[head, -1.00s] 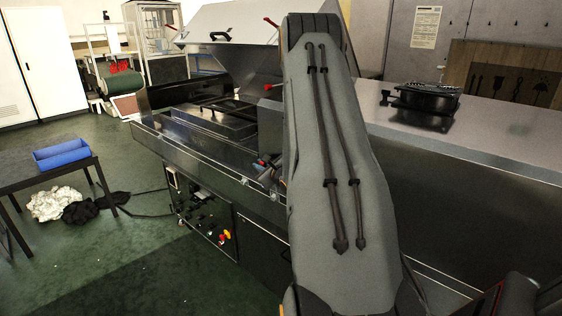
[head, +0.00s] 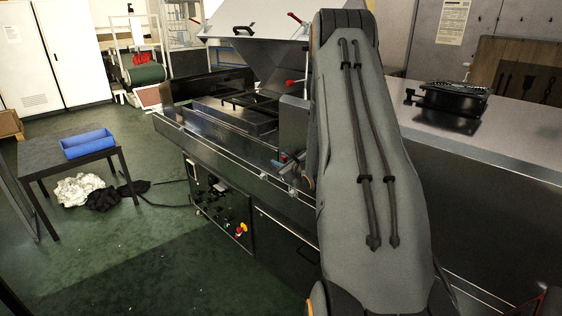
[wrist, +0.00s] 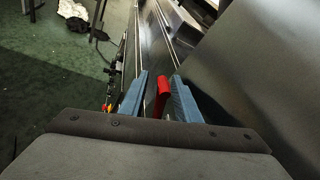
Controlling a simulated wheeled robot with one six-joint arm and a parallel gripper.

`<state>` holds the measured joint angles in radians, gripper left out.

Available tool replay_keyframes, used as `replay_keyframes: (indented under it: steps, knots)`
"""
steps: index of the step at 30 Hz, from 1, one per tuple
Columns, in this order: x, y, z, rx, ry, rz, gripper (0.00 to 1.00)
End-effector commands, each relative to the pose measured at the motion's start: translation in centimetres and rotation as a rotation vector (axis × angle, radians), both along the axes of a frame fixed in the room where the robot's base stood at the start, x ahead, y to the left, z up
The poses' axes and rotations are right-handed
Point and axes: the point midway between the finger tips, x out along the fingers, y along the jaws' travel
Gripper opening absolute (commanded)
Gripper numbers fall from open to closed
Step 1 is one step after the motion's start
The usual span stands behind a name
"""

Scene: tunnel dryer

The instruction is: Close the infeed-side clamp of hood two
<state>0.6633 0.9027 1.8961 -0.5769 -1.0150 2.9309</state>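In the wrist view my gripper (wrist: 160,92) points along the side of the dryer, with its two blue-grey fingers apart. A red handle (wrist: 164,100) shows between them, close to the right finger; I cannot tell whether they touch. A gap shows between the handle and the left finger. In the head view my arm hides most of the gripper area and part of the dryer. A red clamp handle (head: 292,82) sticks out left of my arm near a grey housing. Another red handle (head: 295,18) is at the raised hood's upper right edge.
A raised hood (head: 262,22) stands open over the dryer bed. A long closed grey cover (head: 500,130) carries a black motor unit (head: 452,98). A table (head: 45,155) with a blue bin (head: 88,144) stands left. Green floor between is clear, with cloths (head: 80,188) under the table.

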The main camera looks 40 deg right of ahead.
Motion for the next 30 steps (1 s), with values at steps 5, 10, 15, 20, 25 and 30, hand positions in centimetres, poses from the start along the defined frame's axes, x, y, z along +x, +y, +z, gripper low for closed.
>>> replay_keyframes:
  steps: [5, 10, 15, 20, 25, 30]
  knots:
    - [-0.2, 0.0, 0.1, 0.0, 0.0, -0.001, 0.3]
    - [-2.1, 0.3, 0.6, 0.0, 0.0, -0.001, 0.3]
    - [-4.8, 0.7, 1.2, -0.001, 0.0, -0.002, 0.3]
    - [-6.7, 1.1, 1.8, 0.0, 0.001, -0.001, 0.3]
    - [-7.4, 1.2, 2.0, 0.001, 0.0, 0.0, 0.3]
    - [-7.5, 1.3, 2.0, 0.0, 0.0, 0.0, 0.3]
